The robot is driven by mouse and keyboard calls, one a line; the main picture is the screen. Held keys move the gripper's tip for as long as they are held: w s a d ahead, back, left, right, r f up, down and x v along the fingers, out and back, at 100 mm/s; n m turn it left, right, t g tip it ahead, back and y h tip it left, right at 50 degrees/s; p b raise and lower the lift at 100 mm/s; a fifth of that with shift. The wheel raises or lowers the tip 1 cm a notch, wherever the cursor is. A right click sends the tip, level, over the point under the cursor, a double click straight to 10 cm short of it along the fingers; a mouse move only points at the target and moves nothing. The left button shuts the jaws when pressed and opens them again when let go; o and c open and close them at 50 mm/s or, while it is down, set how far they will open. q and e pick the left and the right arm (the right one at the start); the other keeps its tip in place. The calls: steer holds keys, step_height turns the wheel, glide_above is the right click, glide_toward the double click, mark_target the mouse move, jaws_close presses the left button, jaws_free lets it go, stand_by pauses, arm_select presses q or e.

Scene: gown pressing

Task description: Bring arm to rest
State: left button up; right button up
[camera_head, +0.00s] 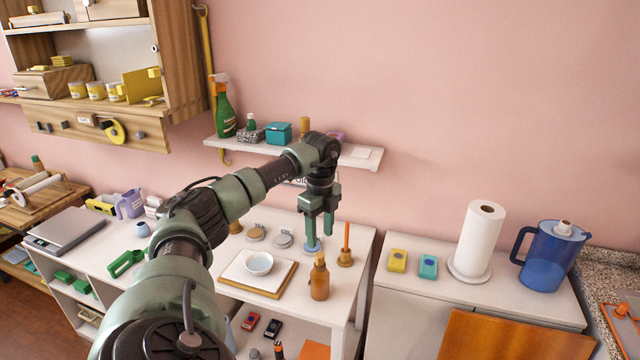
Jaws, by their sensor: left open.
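My left arm comes in from the lower left and reaches over the white table. My left gripper (318,242) points down at its far end, with its two green fingers apart. It is over the back right part of the table, close to a small blue item (312,246) that it partly hides. I see nothing held between the fingers. My right gripper is not in view.
A white bowl (259,263) on a board, an amber bottle (319,281) and a holder with an orange stick (346,243) stand close by. A wall shelf (362,158) is behind the arm. Right, a counter holds a paper towel roll (478,240) and blue pitcher (551,258).

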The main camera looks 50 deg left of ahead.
arm_select(q)
steer(key=shift+r, duration=0.55)
